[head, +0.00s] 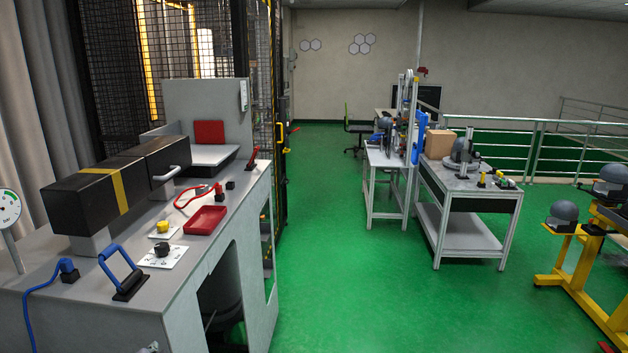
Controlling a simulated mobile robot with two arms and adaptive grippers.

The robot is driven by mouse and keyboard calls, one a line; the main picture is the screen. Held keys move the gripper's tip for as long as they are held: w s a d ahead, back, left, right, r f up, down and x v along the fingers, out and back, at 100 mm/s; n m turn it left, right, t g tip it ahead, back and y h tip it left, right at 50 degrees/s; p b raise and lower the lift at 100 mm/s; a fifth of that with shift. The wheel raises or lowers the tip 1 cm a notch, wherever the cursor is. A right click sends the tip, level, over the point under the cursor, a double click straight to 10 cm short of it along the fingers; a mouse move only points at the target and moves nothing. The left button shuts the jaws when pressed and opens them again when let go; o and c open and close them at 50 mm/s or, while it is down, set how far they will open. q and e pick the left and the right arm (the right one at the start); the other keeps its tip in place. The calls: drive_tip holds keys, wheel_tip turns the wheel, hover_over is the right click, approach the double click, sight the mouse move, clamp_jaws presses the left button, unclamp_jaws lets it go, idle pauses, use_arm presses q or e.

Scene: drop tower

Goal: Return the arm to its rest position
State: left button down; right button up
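Neither of my arms can be clearly made out in the head view, and no gripper fingers show. A small grey and red bit shows at the bottom edge in front of the bench, and a small red bit at the bottom right. I cannot tell what either is.
A grey bench (185,285) fills the left, with a black box with a yellow band (90,205), a blue lever (120,270) and a red tray (205,220). A workbench (470,195) and yellow stand (585,270) stand right. Green floor (350,280) between is clear.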

use_arm(q)
drive_tip(key=s+d+f+n+g+h, duration=0.2)
drive_tip(key=s+d+f, duration=0.25)
drive_tip(key=s, duration=0.45)
drive_tip(key=s+d+f+n+g+h, duration=0.1)
drive_tip(key=s+d+f+g+h, duration=0.25)
drive_tip(key=s, duration=0.55)
drive_tip(key=s+d+f+n+g+h, duration=0.15)
drive_tip(key=s+d+f, duration=0.25)
drive_tip(key=s+f, duration=0.4)
wheel_tip(320, 180, down, 27)
drive_tip(key=s+g+b, duration=0.1)
drive_tip(key=s+b, duration=0.1)
drive_tip(key=b, duration=0.1)
use_arm(e)
wheel_tip(320, 180, down, 6)
drive_tip(key=b, duration=0.3)
drive_tip(key=shift+d+f, duration=0.2)
use_arm(q)
drive_tip(key=s+a+f+g, duration=0.1)
drive_tip(key=s+a+f, duration=0.1)
drive_tip(key=s+f, duration=1.5)
wheel_tip(320, 180, down, 4)
drive_tip(key=shift+s+a+r+g+y, duration=0.2)
drive_tip(key=shift+a+r+g+y, duration=0.1)
drive_tip(key=shift+a, duration=0.1)
